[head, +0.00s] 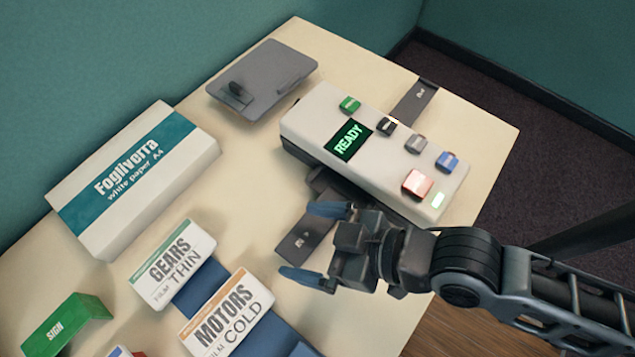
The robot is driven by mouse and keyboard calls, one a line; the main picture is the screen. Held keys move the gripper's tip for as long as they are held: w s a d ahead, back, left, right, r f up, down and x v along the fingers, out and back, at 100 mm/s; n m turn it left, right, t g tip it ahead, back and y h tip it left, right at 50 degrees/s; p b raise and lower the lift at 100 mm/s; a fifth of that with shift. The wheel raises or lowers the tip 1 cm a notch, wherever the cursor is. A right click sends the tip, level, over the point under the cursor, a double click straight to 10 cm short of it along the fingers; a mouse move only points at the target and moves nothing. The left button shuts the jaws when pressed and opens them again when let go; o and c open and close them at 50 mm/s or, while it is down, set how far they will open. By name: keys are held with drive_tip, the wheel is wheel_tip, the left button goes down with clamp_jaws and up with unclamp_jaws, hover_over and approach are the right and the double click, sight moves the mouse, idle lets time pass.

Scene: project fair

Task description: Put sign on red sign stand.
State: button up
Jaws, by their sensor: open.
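A green folded sign (62,324) with the word SIGN rests at the lower left of the table in the head view. No red sign stand can be made out for certain. Only a sliver of something red shows at the bottom edge, beside a white and blue piece, mostly cut off. My gripper (311,243) is open and empty. Its blue-tipped fingers point left over the table's middle, well to the right of the green sign and in front of the white device.
A white device (395,165) with a READY screen and buttons stands at the right. A white paper pack (140,190) and a grey flat case (280,75) lie behind.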

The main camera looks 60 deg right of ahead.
drive_tip(key=s+d+r+m+t+h, duration=0.2)
drive_tip(key=s+d+r+t+h, duration=0.1)
drive_tip(key=s+d+r, duration=0.4)
drive_tip(key=s+r, duration=0.2)
drive_tip(key=s, duration=0.1)
drive_tip(key=shift+s, duration=0.25)
drive_tip(key=shift+d, duration=0.1)
idle(0.6)
